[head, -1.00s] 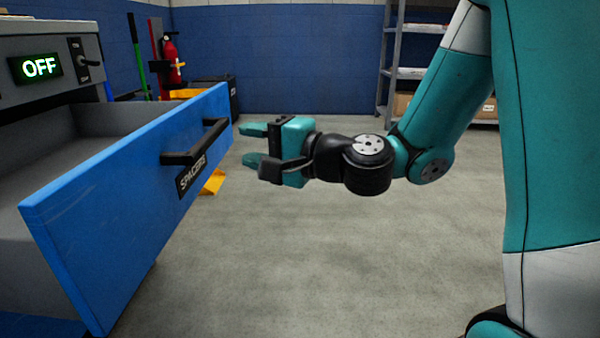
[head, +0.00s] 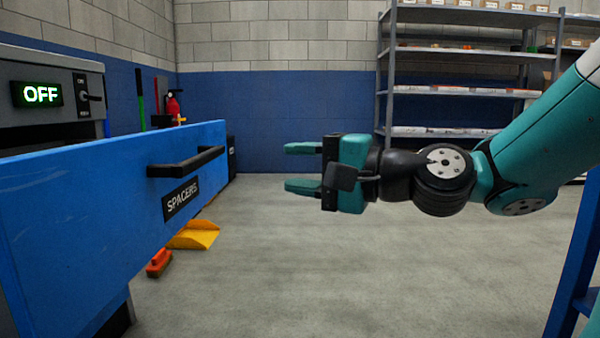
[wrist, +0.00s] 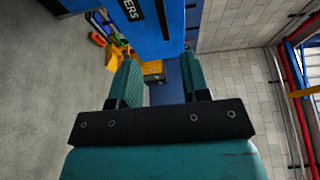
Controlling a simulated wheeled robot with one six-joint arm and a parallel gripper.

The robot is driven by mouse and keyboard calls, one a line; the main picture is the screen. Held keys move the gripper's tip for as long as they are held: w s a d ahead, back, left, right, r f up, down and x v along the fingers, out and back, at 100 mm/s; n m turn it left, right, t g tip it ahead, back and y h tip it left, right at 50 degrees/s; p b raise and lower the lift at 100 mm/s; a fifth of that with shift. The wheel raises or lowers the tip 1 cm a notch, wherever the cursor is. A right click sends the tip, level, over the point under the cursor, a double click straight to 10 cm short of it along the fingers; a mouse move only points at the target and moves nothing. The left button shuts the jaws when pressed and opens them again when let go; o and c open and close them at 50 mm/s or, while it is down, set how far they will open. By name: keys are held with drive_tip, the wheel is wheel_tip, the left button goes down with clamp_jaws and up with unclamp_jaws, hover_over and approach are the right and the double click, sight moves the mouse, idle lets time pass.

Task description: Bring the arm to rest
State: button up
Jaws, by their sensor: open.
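My gripper (head: 303,168) is open and empty in the head view, with its two teal fingers pointing left. It hangs in the air to the right of the blue drawer front (head: 80,200) and apart from its black handle (head: 188,162). My arm reaches in from the right edge. In the wrist view the two fingers (wrist: 158,85) are spread with nothing between them. Part of the drawer front (wrist: 160,22) shows beyond them.
The drawer front, labelled SPACERS, stands out from a grey cabinet whose display (head: 40,94) reads OFF. A yellow dustpan (head: 195,236) and an orange brush (head: 159,263) lie on the floor. Shelving (head: 460,90) stands at the back. The middle floor is clear.

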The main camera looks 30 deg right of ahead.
idle(0.3)
drive_tip(key=s+a+r+n+g+p, duration=0.3)
drive_tip(key=s+a+n+g+p, duration=0.45)
drive_tip(key=p, duration=0.55)
drive_tip(key=s+r+n+g+h+p, duration=0.55)
drive_tip(key=s+n+g+p, duration=0.2)
drive_tip(key=n+p, duration=0.35)
wheel_tip(320, 180, up, 37)
drive_tip(key=h+p, duration=0.1)
drive_tip(key=p, duration=3.7)
drive_tip(key=shift+s+m+t+p, duration=0.3)
drive_tip(key=shift+s+m+p, duration=0.05)
drive_tip(key=shift+m+p, duration=0.1)
